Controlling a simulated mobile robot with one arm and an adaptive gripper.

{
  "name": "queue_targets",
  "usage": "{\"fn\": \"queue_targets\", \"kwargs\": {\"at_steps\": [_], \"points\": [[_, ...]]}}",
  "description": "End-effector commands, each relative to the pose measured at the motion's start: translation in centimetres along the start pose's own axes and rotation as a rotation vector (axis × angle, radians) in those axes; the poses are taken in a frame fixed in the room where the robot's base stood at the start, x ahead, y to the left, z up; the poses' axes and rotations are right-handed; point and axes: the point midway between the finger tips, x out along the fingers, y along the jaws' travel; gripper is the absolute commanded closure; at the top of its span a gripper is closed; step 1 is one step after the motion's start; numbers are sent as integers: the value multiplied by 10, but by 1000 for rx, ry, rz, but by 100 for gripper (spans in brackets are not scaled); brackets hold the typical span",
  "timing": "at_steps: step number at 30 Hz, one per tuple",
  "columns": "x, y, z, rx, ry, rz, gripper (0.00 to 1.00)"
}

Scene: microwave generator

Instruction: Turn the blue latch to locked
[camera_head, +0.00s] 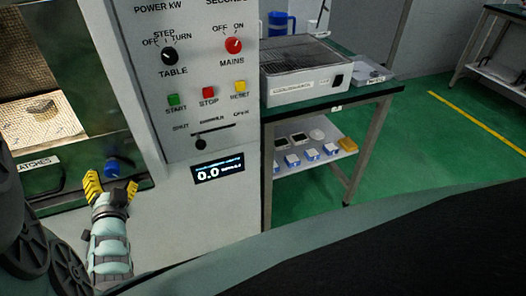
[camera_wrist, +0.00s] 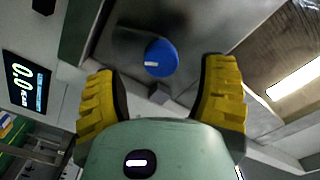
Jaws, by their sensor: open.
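The blue latch (camera_head: 114,167) is a small blue knob at the lower right corner of the microwave door, just right of the latches label (camera_head: 37,164). In the wrist view the latch (camera_wrist: 161,58) shows as a round blue cap with a short white mark lying roughly level in the picture. My gripper (camera_head: 110,186) has yellow ribbed fingers and is just below the latch in the head view. In the wrist view my gripper (camera_wrist: 165,95) is open, with a finger on each side of the latch and the latch beyond the fingertips. No contact is visible.
The control panel has a red mains knob (camera_head: 233,45), a black table knob (camera_head: 169,56), buttons and a display (camera_head: 218,172) reading 0.0. A bench (camera_head: 322,101) with a white appliance stands to the right. The green floor (camera_head: 430,130) beyond it is clear.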

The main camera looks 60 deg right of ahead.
Motion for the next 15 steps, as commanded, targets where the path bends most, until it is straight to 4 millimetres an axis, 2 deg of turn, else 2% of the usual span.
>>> {"fn": "queue_targets", "kwargs": {"at_steps": [3,6,15], "points": [[17,-2,-2,-3,4,-2,29],[26,-1,0,-2,0,-2,29],[38,-1,0,0,1,-2,29]]}}
